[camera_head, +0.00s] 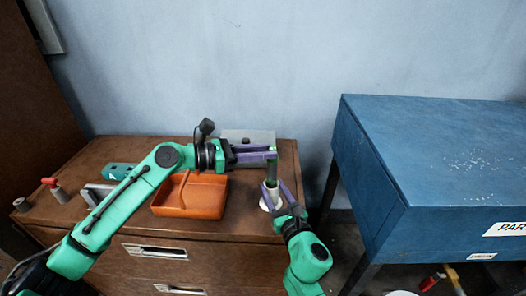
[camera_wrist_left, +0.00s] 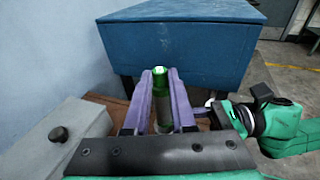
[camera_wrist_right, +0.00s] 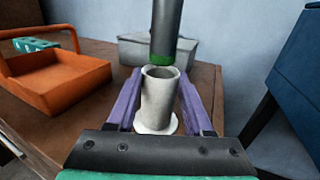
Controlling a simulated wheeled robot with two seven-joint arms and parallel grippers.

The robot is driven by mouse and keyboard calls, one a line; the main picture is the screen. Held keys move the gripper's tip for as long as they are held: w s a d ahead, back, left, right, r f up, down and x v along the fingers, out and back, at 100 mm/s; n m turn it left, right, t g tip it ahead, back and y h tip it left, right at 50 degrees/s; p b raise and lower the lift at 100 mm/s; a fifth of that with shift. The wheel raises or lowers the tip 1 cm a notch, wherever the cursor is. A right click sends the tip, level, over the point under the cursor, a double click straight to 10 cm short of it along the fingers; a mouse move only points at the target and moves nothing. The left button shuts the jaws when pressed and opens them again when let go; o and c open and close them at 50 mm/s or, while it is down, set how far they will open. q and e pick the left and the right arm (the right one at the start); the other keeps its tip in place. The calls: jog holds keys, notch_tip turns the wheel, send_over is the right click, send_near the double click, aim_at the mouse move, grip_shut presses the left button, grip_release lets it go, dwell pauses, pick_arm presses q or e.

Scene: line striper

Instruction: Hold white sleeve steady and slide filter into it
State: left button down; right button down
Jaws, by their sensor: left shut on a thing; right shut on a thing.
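The white sleeve (camera_wrist_right: 158,108) is an upright, open-topped tube on the brown cabinet near its right edge; it also shows in the head view (camera_head: 266,204). My right gripper (camera_head: 272,194) is shut on it, with one purple finger on each side. The filter (camera_wrist_right: 166,28) is a dark grey cylinder with green ends. My left gripper (camera_head: 272,154) is shut on it and holds it upright above the sleeve. In the right wrist view its lower green end is close above the sleeve's mouth; exact alignment is hard to tell. The left wrist view shows its green top (camera_wrist_left: 160,82) between the fingers.
An orange tray (camera_head: 190,211) with a handle lies left of the sleeve. A grey box (camera_head: 258,135) stands behind, against the wall. A blue desk (camera_head: 440,160) stands to the right across a gap. A red-topped item (camera_head: 57,190) stands at the cabinet's left.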

pick_arm(q)
notch_tip(320, 180, down, 9)
dwell(5.1)
jog(key=c, duration=0.7)
grip_release()
jog(key=shift+r, duration=0.1)
jog(key=o, duration=0.3)
jog(key=shift+o, duration=0.2)
jog(key=v, duration=0.7)
pick_arm(e)
jog(key=shift+c, duration=1.1)
grip_release()
